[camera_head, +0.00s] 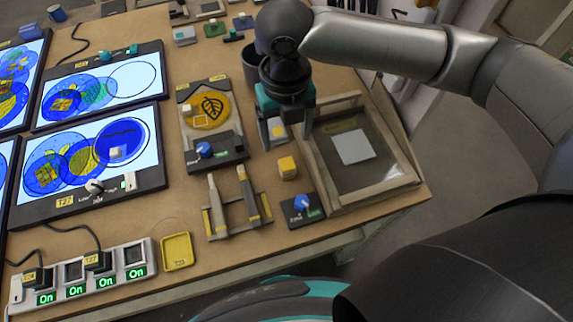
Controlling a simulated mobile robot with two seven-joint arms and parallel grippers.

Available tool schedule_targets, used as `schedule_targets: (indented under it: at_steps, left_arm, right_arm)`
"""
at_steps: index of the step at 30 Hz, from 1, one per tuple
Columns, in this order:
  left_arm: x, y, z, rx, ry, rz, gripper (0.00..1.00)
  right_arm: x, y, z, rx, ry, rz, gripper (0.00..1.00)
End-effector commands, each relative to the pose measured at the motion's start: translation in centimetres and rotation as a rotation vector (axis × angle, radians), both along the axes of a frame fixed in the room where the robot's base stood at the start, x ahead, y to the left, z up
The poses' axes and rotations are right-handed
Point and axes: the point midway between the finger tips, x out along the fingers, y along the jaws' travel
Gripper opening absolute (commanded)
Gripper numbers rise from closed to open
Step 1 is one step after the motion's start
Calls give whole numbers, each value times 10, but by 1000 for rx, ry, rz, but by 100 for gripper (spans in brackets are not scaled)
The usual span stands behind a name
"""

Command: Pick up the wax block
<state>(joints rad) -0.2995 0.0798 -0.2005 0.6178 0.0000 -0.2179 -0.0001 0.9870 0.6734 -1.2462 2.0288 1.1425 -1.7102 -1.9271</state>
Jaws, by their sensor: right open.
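A small yellow block with a pale side (287,168) sits on the wooden table, left of the framed glass box; it looks like a wax block. I cannot tell which of the two is the wax block. My right gripper points down from the top, open, above and just behind the nearer yellow block. My left gripper is not in view.
A wood-framed glass box (396,180) stands close on the right. A blue-knobbed unit (302,209), tools on a rack (234,205) and a leaf-marked board (211,107) are near. Lit screens (90,150), a yellow tray (177,251) and a switch strip (85,272) lie left.

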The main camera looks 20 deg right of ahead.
Motion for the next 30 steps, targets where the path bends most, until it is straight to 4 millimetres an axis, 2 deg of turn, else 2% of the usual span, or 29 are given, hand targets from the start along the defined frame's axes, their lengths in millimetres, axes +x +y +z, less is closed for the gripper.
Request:
schedule_targets:
  at_steps: [1,6,17,25,30]
  left_arm:
    - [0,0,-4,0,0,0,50]
    - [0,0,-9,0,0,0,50]
    - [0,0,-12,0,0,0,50]
    - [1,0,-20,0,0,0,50]
    - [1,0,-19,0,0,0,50]
  right_arm:
    - [-1,0,-14,-2,4,-1,78]
    - [-1,0,-47,-1,2,-2,78]
    - [0,-1,-72,1,0,-2,78]
    - [-1,-3,-111,0,0,-2,78]
    - [0,-3,-115,1,-3,0,78]
